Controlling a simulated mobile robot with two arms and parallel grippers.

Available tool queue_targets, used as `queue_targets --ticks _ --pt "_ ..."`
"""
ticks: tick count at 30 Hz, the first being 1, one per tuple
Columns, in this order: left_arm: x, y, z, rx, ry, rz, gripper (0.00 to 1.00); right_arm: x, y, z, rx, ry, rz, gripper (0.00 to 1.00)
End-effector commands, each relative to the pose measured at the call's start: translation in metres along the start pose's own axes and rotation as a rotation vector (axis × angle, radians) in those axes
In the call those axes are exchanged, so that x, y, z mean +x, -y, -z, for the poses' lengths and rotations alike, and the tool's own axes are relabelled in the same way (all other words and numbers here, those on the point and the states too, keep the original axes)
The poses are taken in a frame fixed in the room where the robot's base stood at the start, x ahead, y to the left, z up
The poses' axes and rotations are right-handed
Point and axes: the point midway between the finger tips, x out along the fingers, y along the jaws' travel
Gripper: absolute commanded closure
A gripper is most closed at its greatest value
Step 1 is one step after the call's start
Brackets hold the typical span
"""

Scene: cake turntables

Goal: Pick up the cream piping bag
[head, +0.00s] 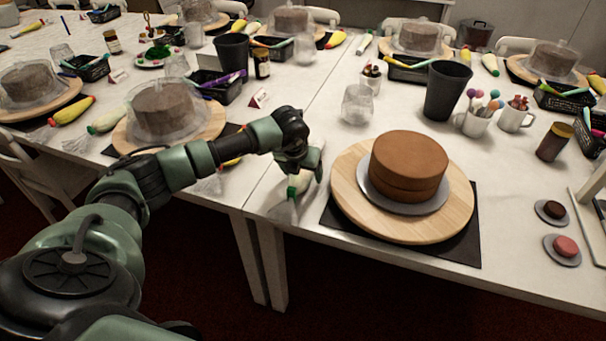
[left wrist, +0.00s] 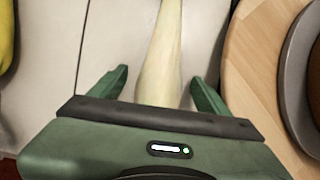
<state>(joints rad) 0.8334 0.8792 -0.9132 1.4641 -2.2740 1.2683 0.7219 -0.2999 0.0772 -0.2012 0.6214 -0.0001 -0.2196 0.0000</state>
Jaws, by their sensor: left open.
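The cream piping bag (head: 300,184) lies on the white table, left of the round wooden board, partly hidden under my left gripper (head: 306,172). In the left wrist view, the cream bag (left wrist: 162,62) runs lengthwise between the two green fingers of my left gripper (left wrist: 160,88), which stand apart on either side of it. A gap shows between each finger and the bag, and the bag's near end is hidden behind the gripper body. My right gripper is not in view.
A brown cake (head: 409,162) on a grey plate sits on a wooden turntable (head: 345,195) just right of the gripper, over a black mat (head: 455,250). A glass (head: 358,104) and a black cup (head: 447,90) stand behind. A yellow bag (left wrist: 5,35) lies at left in the wrist view.

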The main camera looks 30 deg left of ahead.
Motion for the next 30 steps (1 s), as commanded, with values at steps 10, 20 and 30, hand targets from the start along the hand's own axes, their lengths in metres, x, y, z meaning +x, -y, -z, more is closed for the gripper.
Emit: queue_targets --ticks 10,20,30 --pt "0.000 0.000 0.000 0.000 0.000 0.000 0.62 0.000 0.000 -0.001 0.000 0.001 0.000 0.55" --pt "-0.001 0.000 -0.001 0.000 0.003 0.000 0.62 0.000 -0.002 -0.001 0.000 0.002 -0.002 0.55" --pt "-0.033 0.000 -0.016 0.000 0.007 0.002 0.62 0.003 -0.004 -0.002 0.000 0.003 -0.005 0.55"
